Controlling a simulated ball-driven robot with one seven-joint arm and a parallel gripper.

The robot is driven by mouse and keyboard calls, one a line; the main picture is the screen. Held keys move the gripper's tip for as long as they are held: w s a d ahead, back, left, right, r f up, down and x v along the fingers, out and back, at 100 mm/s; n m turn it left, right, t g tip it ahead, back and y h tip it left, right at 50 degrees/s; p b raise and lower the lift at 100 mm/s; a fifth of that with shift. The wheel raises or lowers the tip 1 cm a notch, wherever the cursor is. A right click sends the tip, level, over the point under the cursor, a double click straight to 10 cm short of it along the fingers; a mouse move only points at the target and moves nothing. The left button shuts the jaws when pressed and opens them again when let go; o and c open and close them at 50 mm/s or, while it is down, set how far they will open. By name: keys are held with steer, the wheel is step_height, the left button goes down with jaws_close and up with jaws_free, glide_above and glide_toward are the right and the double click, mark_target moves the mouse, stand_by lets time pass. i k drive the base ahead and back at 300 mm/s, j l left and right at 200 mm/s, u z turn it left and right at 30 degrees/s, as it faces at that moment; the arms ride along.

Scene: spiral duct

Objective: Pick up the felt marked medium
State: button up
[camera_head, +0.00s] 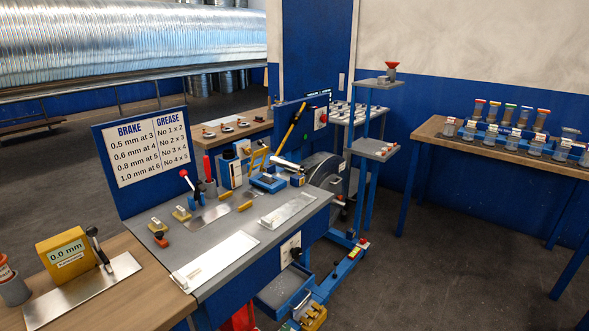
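I cannot make out any label reading medium, so I cannot tell which item is the felt marked medium. Several small round pieces (227,126) with red, white and dark parts stand in a row on the wooden bench behind the blue machine. Small pale items (345,111) also lie on a grey shelf further right. All of these are too small to read. My gripper is not in view.
The grey-topped machine table (290,231) fills the middle, with levers and pale trays. A blue sign (148,146) stands at its left. A gauge (65,254) is on the wooden bench at front left. Bottles (495,111) line the right bench. Dark floor (430,270) is clear between.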

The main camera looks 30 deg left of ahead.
mark_target(268, 179)
steer(key=i+u, duration=0.3)
steer(key=i, duration=0.65)
steer(key=i+l+u, duration=0.15)
steer(key=i+u, duration=0.15)
steer(key=i, duration=0.65)
